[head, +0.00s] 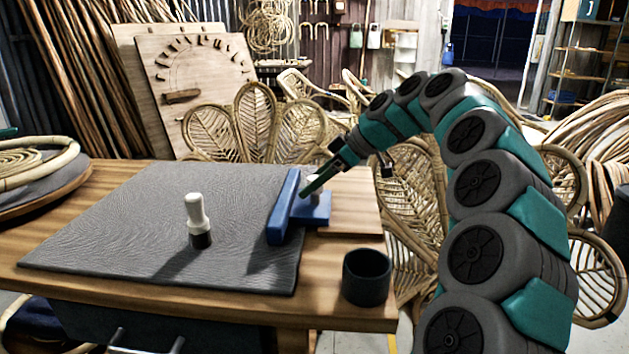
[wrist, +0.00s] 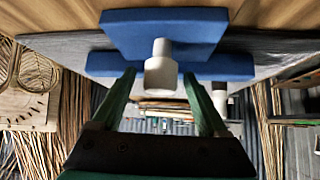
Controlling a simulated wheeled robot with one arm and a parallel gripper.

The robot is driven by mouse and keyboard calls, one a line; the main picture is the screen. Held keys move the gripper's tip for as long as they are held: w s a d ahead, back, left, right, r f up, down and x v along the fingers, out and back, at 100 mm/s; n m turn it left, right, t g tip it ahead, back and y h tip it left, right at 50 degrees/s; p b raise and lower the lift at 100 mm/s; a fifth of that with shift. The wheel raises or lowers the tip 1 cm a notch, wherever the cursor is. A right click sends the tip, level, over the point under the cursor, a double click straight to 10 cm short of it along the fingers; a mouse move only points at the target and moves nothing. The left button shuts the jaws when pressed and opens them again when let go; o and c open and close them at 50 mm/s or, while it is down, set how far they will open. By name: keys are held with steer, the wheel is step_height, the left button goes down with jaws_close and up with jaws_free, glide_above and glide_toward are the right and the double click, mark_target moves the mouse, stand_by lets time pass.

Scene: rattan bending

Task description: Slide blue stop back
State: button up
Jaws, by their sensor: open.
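The blue stop (head: 284,208) stands at the right edge of the dark grey mat (head: 120,228), with its long upright bar along the mat and a flat blue foot (head: 318,211) to the right. A pale knob (head: 317,183) rises from the foot. My gripper (head: 311,190) reaches down to the knob from the right. In the wrist view, the blue stop (wrist: 165,33) fills the top, and the white knob (wrist: 160,72) lies between the two green fingertips of my open gripper (wrist: 159,76), with a gap on each side.
A white-topped peg with a dark base (head: 198,220) stands on the mat, left of the stop. A dark cup (head: 366,277) stands at the table's front right corner. A coiled rattan piece (head: 30,168) lies at the far left. The mat is otherwise clear.

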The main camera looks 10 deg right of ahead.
jaws_close()
stand_by(0.6)
stand_by(0.8)
